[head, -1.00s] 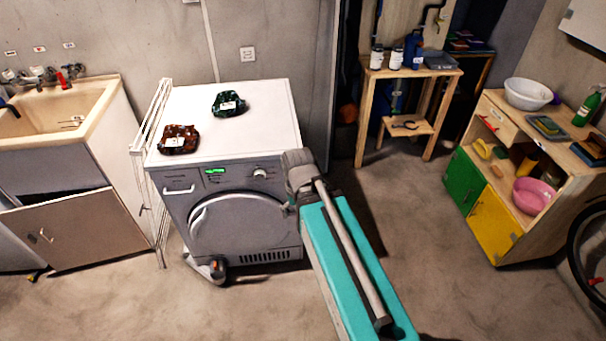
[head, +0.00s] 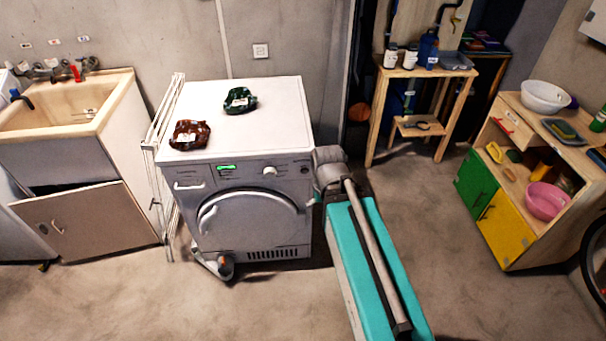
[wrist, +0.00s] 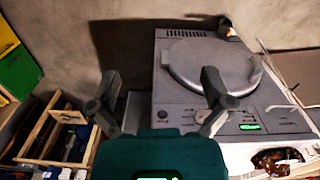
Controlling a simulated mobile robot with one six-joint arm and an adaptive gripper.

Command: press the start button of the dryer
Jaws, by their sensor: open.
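The grey dryer (head: 250,225) with a white top stands left of centre in the head view. Its front panel has a lit green display (head: 226,167), a round knob (head: 270,171) and small controls near the right end. The start button cannot be told apart for sure. In the wrist view the dryer (wrist: 185,85) appears upside down, with its display (wrist: 249,127) at the lower right. My gripper (wrist: 160,85) is open and empty, its two fingers spread, one over the dryer front and one left of it. In the head view my arm hides it, beside the dryer's right front edge.
Dark brown (head: 190,134) and green (head: 240,100) packs lie on the dryer. A folded rack (head: 165,150) and a sink cabinet (head: 85,220) stand left. A wooden table (head: 385,75) and shelf unit (head: 515,235) stand right.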

